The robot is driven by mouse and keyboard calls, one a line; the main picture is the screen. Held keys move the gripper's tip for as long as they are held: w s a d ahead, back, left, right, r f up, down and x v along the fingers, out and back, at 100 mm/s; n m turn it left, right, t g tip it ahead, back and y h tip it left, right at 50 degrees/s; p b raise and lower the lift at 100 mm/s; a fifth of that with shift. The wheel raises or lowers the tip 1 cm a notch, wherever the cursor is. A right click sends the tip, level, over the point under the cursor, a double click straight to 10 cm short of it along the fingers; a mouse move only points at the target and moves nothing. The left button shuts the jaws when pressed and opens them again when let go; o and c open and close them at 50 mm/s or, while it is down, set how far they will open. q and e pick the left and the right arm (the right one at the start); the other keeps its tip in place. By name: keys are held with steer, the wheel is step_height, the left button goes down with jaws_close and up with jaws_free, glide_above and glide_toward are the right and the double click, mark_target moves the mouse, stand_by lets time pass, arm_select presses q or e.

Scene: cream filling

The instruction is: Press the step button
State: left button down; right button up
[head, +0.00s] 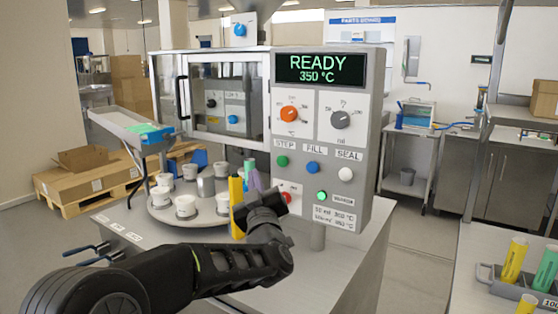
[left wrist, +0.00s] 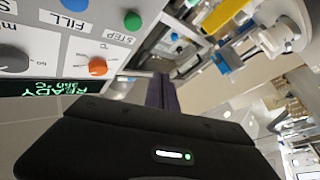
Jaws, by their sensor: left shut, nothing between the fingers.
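The green STEP button (head: 282,161) is on the front panel of the grey machine (head: 330,200), left of the blue FILL button (head: 313,168) and white SEAL button (head: 346,174). It also shows in the left wrist view (left wrist: 132,20), beyond the fingers and to their upper left. My left gripper (head: 262,200) is low in front of the panel, below and left of the STEP button and apart from it. Its fingers (left wrist: 160,92) are shut and empty. My right gripper is in neither view.
The display (head: 320,69) reads READY 350 °C. A red button (head: 286,197) and a lit green button (head: 321,196) sit low on the panel. A turntable (head: 165,218) with several white cups and an upright yellow tube (head: 236,207) stand close to my left gripper.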

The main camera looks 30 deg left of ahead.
mark_target(283, 161)
arm_select(q)
steer(key=w+p, duration=0.2)
steer(key=w, duration=0.6)
steer(key=shift+w, duration=0.4)
steer(key=shift+w, duration=0.15)
stand_by(2.0)
steer(key=shift+w, duration=0.25)
